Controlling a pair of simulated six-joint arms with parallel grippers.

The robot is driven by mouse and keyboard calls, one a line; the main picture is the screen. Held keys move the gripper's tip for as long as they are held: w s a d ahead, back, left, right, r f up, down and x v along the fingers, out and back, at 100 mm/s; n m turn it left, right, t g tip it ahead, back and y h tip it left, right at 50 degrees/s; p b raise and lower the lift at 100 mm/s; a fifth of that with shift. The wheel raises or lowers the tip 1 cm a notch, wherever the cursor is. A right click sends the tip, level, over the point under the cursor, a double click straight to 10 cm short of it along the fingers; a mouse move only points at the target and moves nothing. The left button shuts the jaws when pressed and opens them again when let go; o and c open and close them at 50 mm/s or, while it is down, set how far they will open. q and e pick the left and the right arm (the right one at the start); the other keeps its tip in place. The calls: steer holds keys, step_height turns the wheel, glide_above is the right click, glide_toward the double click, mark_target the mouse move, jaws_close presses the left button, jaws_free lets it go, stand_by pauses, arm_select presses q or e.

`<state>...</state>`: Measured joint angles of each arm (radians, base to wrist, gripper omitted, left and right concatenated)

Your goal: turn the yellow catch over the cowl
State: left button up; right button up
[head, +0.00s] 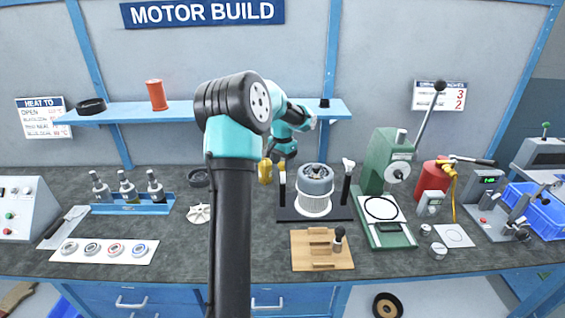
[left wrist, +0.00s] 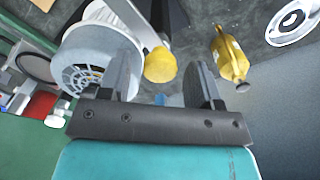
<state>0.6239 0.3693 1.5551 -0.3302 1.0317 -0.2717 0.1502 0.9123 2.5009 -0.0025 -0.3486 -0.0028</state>
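The cowl (head: 315,187) is a grey and white round housing on a black stand (head: 335,213). In the left wrist view it shows at the left as a grey vented drum (left wrist: 92,62). The yellow catch (left wrist: 161,65) is a rounded yellow piece beside the cowl, seen between my left gripper's fingers; I cannot tell whether they touch it. I cannot make the catch out in the head view. My left gripper (left wrist: 162,65) is open, its fingers apart. In the head view my left gripper (head: 283,158) points down just left of and behind the cowl. My right gripper is not in view.
A yellow bottle (head: 265,171) stands close left of the gripper. A white impeller (head: 199,214) lies farther left. Two posts flank the cowl. A wooden block (head: 310,250) lies in front, and a green press (head: 375,170) stands to the right.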

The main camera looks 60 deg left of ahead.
arm_select(q)
jaws_close()
stand_by(0.3)
